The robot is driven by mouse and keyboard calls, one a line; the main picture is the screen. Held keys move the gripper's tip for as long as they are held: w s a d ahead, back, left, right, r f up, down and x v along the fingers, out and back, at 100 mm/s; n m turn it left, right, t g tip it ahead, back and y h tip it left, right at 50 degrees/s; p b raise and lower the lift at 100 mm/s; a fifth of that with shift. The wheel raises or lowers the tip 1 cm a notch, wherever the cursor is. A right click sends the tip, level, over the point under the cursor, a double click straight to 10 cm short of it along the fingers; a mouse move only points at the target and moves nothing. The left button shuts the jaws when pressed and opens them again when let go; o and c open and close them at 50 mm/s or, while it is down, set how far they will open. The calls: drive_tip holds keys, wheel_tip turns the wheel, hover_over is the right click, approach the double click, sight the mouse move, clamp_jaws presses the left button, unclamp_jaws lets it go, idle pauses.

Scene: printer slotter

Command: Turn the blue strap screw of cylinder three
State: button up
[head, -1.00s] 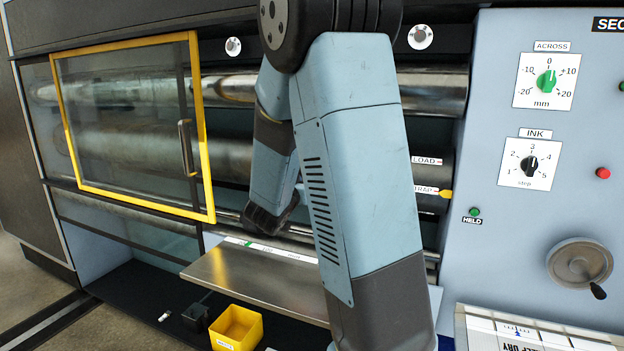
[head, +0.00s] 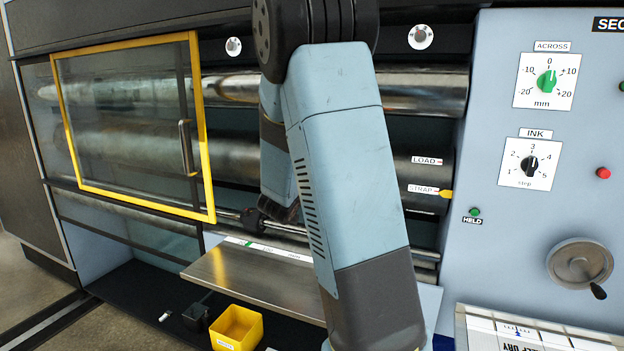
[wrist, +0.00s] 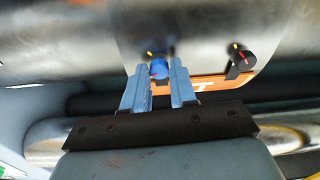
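A small blue strap screw (wrist: 159,69) shows in the wrist view on the shiny metal cylinder (wrist: 200,30), with a dark knob-like part and a yellow mark just above it. My gripper (wrist: 160,78) is open, with one pale blue finger on each side of the blue screw. I cannot tell whether either finger touches it. In the head view my own arm hides the gripper and the screw. The "STRAP" label (head: 423,190) and "LOAD" label (head: 427,161) show to the right of my arm.
A black knob (wrist: 240,60) with yellow and red marks stands right of the fingers, by an orange strip (wrist: 205,88). The yellow-framed guard (head: 208,150) is at left. A metal shelf (head: 262,280) and yellow bin (head: 236,327) are below; the control panel (head: 500,225) is at right.

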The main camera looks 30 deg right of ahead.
clamp_jaws()
drive_tip(key=shift+m+g+h, duration=0.15)
drive_tip(key=shift+m+g, duration=0.5)
drive_tip(key=shift+m, duration=3.2)
drive_tip(key=shift+m+g+h, duration=0.15)
drive_tip(key=shift+m+g, duration=0.5)
drive_tip(key=shift+m, duration=3.2)
